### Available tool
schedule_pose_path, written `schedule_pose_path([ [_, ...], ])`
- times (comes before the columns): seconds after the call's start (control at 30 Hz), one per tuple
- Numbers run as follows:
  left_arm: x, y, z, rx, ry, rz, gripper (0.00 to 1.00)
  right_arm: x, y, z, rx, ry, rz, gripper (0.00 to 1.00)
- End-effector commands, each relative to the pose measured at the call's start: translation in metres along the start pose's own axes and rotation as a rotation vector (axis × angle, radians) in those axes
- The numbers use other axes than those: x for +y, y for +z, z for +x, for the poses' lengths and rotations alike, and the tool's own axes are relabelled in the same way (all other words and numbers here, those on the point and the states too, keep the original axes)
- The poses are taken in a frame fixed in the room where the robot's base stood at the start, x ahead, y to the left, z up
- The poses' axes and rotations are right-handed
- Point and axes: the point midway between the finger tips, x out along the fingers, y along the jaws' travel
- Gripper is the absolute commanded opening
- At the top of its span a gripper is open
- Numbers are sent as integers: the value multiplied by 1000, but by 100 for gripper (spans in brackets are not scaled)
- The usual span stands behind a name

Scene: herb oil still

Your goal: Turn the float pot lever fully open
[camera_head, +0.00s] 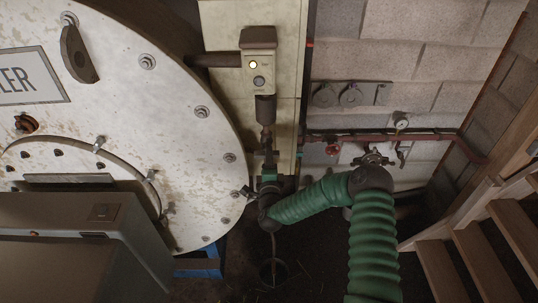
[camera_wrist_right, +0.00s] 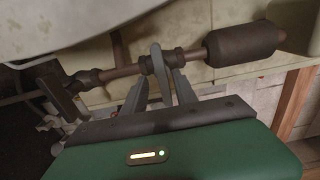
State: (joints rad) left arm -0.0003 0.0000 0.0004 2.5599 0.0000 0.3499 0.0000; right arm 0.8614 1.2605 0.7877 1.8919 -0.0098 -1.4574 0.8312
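The float pot (camera_head: 265,108) is a dark cylinder on a pipe below a cream box beside the boiler; it also shows in the right wrist view (camera_wrist_right: 240,45). The grey float pot lever (camera_wrist_right: 160,72) sticks out from the pipe fitting next to it. My right gripper (camera_wrist_right: 161,85) has one finger on each side of the lever, with narrow gaps showing, so it looks open around it. In the head view my right gripper (camera_head: 268,160) is small and partly hidden at the fitting below the float pot. My left gripper is not in view.
The boiler's round white end plate (camera_head: 185,135) with bolts stands close on the left. A red pipe (camera_head: 430,136) with a gauge (camera_head: 401,121) and a red valve wheel (camera_head: 333,149) runs along the brick wall. Wooden stairs (camera_head: 470,245) stand at the lower right.

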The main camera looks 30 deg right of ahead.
Motion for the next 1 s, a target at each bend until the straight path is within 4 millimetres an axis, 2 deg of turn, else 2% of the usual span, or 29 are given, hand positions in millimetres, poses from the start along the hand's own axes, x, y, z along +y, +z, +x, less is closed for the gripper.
schedule_pose_path([
  [0.3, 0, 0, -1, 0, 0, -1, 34, 0, 1, 5, -2, 0, 0, 34],
  [0.57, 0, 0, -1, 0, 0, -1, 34, 1, -1, 6, -1, 0, 0, 0],
  [1.0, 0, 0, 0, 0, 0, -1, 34, 2, -3, 6, 5, 1, -16, 0],
])
